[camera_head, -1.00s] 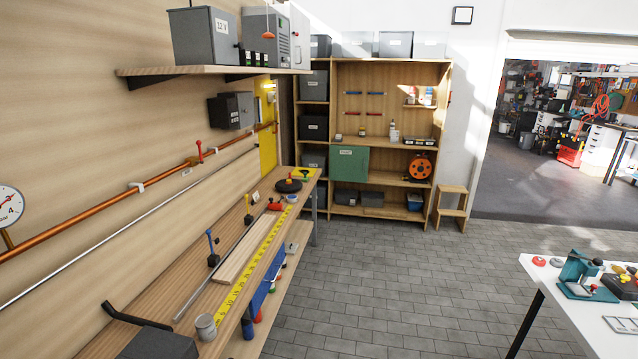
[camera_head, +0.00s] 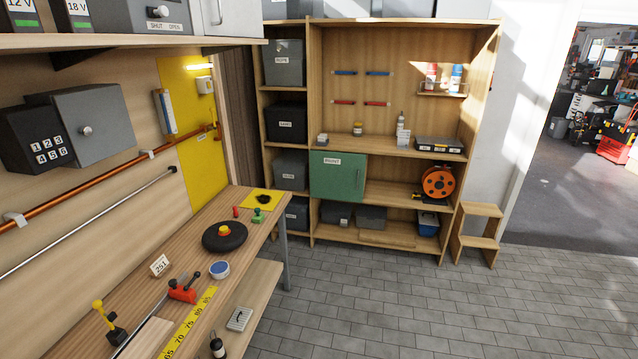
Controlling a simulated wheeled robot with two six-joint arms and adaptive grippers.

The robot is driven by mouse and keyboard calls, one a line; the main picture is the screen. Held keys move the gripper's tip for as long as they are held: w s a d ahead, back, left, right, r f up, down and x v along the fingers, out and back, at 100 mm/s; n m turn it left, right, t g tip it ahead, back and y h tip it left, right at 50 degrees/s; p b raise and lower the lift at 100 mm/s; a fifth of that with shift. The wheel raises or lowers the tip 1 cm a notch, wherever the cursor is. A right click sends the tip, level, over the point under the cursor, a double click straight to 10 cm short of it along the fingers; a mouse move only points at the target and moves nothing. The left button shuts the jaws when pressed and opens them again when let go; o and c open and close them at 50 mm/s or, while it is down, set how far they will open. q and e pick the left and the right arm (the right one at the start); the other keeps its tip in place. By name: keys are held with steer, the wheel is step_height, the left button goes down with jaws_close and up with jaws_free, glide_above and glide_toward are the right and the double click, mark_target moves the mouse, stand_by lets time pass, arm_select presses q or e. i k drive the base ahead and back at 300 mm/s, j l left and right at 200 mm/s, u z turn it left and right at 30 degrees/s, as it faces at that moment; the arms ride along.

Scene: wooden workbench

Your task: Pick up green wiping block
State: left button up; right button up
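A small green object (camera_head: 258,215) stands near the far end of the wooden workbench (camera_head: 190,235), beside a yellow patch with a dark spot (camera_head: 263,199). It is too small to tell for certain that it is the green wiping block. A small red piece (camera_head: 236,212) stands just left of it. Neither of my grippers shows in the head view.
A black disc with a red and yellow knob (camera_head: 225,236), a blue-rimmed round container (camera_head: 219,270), a red tool (camera_head: 184,290) and a yellow measuring tape (camera_head: 188,325) lie along the bench. A shelf unit (camera_head: 310,120) stands behind. The tiled floor (camera_head: 400,300) at right is clear.

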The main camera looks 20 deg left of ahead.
mark_target(257, 218)
steer(key=i+l+u, duration=0.15)
steer(key=i+u, duration=0.3)
steer(key=i, duration=0.25)
steer(key=i+l+u, duration=0.4)
steer(key=i, duration=0.25)
steer(key=i+l+u, duration=0.45)
steer(key=i+l, duration=0.1)
